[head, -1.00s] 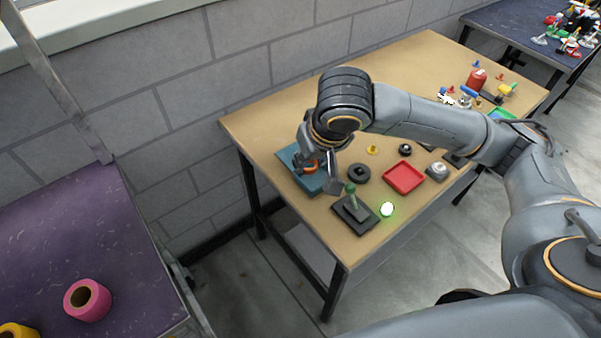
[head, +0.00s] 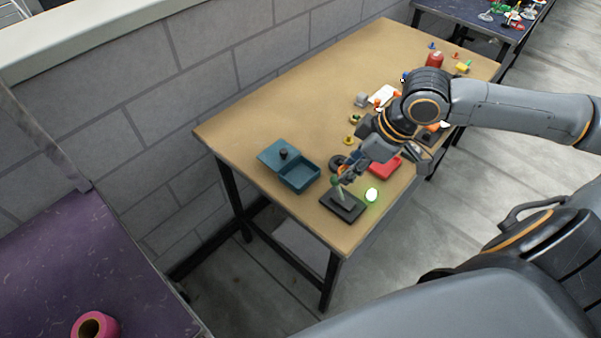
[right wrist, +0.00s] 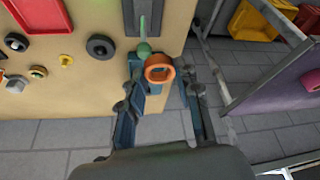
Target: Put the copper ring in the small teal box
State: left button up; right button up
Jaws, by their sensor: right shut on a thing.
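The copper ring (right wrist: 159,79) shows orange between the fingers of my right gripper (right wrist: 165,82) in the right wrist view. My right gripper also shows in the head view (head: 346,171) and is shut on the ring. It is close to a green-topped post (head: 338,188) on a dark base. The gap between ring and post is hard to judge. The small teal box (head: 300,184) stands open at the left end of the tan table, left of my gripper. A teal lid (head: 270,150) with a black knob lies beside it. My left gripper is out of view.
A red tray (head: 386,168), a glowing green-white light (head: 371,195) and a black ring (head: 337,161) are near my right gripper. Small parts and a red canister (head: 434,60) stand further back. The table's back left area is clear.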

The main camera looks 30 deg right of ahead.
jog(key=shift+w+a+f, duration=0.15)
jog(key=shift+w+a, duration=0.05)
jog(key=shift+w, duration=0.25)
jog(key=p, duration=0.2)
send_near(298, 176)
jog(key=shift+w+a+f, duration=0.65)
jog(key=shift+a+f, duration=0.1)
jog(key=shift+w+a+f, duration=0.1)
jog(key=shift+w+f, duration=0.2)
jog(key=shift+f, duration=0.15)
jog(key=shift+f+p, duration=0.3)
jog(key=shift+f, duration=1.3)
jog(key=shift+f, duration=0.1)
jog(key=o, duration=0.9)
jog(key=v, duration=1.2)
jog(key=shift+w+r, duration=0.1)
jog(key=shift+r, duration=0.1)
